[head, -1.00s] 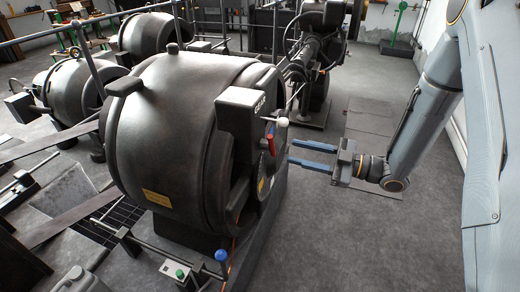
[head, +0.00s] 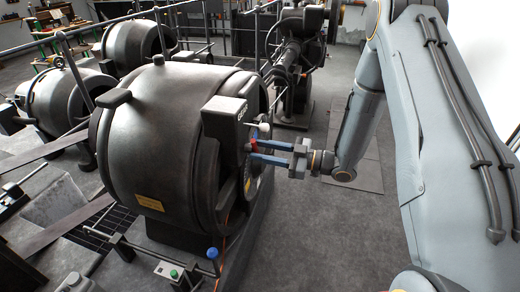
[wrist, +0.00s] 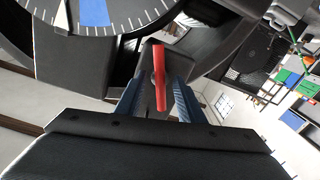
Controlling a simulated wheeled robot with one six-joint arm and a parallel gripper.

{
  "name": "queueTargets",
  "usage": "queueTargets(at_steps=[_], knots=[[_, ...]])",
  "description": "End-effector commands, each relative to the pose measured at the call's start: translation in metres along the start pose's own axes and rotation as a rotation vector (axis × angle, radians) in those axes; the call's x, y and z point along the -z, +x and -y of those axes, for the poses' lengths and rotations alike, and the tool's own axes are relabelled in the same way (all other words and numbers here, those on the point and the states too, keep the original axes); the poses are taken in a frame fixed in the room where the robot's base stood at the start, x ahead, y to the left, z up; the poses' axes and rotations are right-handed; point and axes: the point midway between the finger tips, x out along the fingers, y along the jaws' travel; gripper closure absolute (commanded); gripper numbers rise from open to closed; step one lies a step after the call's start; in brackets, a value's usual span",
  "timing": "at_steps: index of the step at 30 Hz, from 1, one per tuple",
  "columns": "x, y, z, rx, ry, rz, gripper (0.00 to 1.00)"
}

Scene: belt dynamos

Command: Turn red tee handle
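The red tee handle (head: 254,146) is on the right side of the large dark dynamo (head: 165,120), below a black box. In the wrist view the red handle (wrist: 159,78) appears as a narrow upright bar, seen nearly end to end. My gripper (head: 256,152) reaches in from the right with its blue fingers at the handle. In the wrist view my gripper (wrist: 157,98) has one finger on each side of the handle, with a visible gap on both sides. It is open. The handle's mount is partly hidden behind the bar.
A dial (wrist: 95,14) with a blue sector is close to the fingers. A white knob (head: 259,126) sits just above the handle. A blue-knobbed lever (head: 212,253) and a green-button box (head: 170,272) stand at the front. The grey floor to the right is clear.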

Motion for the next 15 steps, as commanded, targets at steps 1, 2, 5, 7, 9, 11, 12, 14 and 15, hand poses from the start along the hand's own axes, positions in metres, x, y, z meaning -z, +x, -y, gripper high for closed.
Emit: queueTargets(at_steps=[1,2,5,7,9,11,12,14,15], knots=[[0.0001,0.0022,0.0004,0.001,0.000,0.000,0.65],[0.0000,0.0028,0.0004,0.001,0.000,0.000,0.65],[-0.0002,0.0035,0.0004,0.001,0.000,0.000,0.65],[-0.0003,0.0035,0.0005,0.001,0.000,0.000,0.65],[-0.0002,0.0035,0.0005,0.001,0.000,0.000,0.67],[-0.0002,0.0034,0.0004,0.001,0.000,0.000,0.77],[-0.0002,0.0033,0.0004,0.001,0.000,0.000,0.84],[-0.0002,0.0031,0.0002,0.000,0.000,0.000,0.94],[-0.0002,0.0030,0.0000,0.000,0.000,0.000,1.00]])
